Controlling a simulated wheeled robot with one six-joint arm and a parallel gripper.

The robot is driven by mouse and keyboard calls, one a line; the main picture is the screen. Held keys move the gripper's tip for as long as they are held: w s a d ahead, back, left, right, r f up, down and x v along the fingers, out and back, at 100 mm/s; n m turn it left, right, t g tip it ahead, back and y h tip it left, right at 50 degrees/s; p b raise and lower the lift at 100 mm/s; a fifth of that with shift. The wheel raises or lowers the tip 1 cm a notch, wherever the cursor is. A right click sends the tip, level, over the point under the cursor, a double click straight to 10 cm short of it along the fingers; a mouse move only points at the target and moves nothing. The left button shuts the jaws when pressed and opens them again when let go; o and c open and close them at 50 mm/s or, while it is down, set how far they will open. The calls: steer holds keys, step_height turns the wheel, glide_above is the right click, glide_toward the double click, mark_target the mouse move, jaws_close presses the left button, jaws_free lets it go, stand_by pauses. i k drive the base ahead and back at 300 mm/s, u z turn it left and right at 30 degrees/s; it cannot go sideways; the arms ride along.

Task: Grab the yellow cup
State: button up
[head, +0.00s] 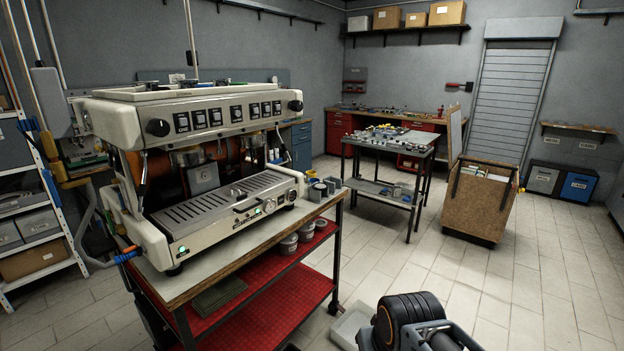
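Tiny yellowish items show among the clutter on the dark metal table (385,140) farther back, too small to identify. A dark, ribbed part of my own arm shows at the bottom right. My gripper's fingers are not visible.
The coffee machine's cart has red shelves (265,305) holding tins (289,244). A wooden crate on wheels (478,203) stands at right. Tiled floor (540,290) is clear at the right front.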

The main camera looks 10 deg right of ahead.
mark_target(311, 177)
steer(key=z, duration=1.2)
steer(key=i, duration=6.5)
steer(key=u, duration=3.3)
